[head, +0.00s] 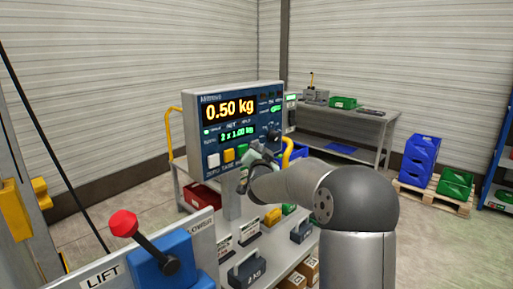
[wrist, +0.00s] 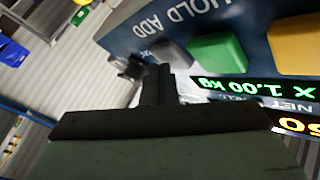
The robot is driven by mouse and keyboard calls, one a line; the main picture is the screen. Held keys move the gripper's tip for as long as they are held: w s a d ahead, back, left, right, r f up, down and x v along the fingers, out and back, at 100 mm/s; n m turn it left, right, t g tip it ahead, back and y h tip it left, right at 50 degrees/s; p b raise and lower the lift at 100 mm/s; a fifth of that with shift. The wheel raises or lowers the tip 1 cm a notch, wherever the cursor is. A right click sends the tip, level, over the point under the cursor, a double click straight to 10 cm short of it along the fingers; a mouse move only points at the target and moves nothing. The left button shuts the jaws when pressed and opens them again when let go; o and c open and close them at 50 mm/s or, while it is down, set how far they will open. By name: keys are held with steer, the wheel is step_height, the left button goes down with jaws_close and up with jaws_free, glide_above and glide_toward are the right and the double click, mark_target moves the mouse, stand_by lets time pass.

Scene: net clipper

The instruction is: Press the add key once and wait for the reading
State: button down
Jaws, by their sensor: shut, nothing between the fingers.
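The scale's blue indicator panel (head: 213,140) shows 0.50 kg in orange and 2 x 1.00 kg in green below. In the wrist view, seen upside down, the keys are yellow (wrist: 296,43), green (wrist: 217,54) and dark grey (wrist: 172,55). The HOLD label is by the green key and the ADD label (wrist: 145,28) by the dark grey add key. My gripper (wrist: 160,73) is shut and empty, its fingertips overlapping the view just beside the add key. Whether they touch it I cannot tell. In the head view my gripper (head: 263,150) hides the add key.
A LIFT lever with a red knob (head: 123,223) stands at front left. Dark weights (head: 247,272) and a red bin (head: 203,196) sit around the cart below the panel. A yellow rail (head: 170,130) rises left of the panel. A workbench (head: 370,117) stands behind.

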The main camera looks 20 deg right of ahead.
steer(key=shift+s+d+b, duration=0.3)
steer(key=shift+s+b, duration=0.4)
steer(key=shift+b, duration=0.15)
steer(key=shift+s, duration=0.1)
steer(key=s+b, duration=0.1)
steer(key=s+d+b, duration=0.1)
steer(key=s, duration=0.1)
steer(key=s+d+b, duration=0.1)
steer(key=b, duration=0.1)
steer(key=shift+s, duration=0.2)
steer(key=shift+d, duration=0.15)
stand_by(0.4)
